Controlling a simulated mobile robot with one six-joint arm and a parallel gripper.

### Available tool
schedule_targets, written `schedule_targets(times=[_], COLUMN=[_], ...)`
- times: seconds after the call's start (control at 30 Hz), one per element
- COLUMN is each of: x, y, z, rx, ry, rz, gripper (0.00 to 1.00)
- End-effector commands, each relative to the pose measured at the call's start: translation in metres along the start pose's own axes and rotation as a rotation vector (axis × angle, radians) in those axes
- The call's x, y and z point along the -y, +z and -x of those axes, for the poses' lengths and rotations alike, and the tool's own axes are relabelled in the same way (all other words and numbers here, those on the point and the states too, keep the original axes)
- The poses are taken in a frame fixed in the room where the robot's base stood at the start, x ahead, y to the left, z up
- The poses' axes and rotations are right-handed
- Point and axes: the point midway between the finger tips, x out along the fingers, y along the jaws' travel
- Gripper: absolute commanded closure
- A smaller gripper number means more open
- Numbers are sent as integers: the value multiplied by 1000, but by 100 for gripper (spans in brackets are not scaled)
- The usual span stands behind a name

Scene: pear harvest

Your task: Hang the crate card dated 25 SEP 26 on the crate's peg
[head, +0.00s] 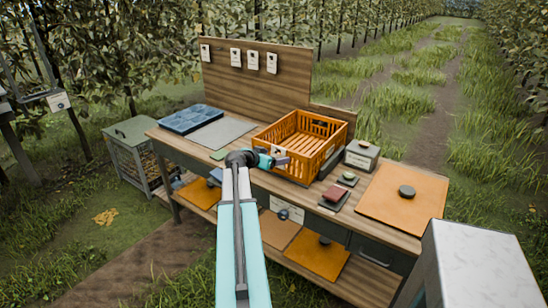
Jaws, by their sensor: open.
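Several white cards hang in a row on the upright wooden board at the back of the bench, among them a left card (205,54), a second card (236,58), a third card (253,61) and a right card (271,63). Their print is too small to read, so I cannot tell which is dated 25 SEP 26. The empty orange crate (331,154) stands on the bench in front of the board. Its peg cannot be made out. My gripper (283,161) is open, at the crate's near left side, well below the cards. No card shows in it.
A blue tray (190,118) and a grey mat (222,134) lie left of the crate.

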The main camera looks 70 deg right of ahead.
Motion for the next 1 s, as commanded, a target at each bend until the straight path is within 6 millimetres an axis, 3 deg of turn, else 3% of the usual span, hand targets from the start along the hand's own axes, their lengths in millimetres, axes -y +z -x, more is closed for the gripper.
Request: schedule_targets(times=[0.27, 0.47, 1.0], x=[0, 0, -2], y=[0, 2, 2], z=[6, 22, 98], rx=[0, 0, -1], ry=[-1, -1, -2], rz=[0, 0, -1], gripper=[23, 23, 23])
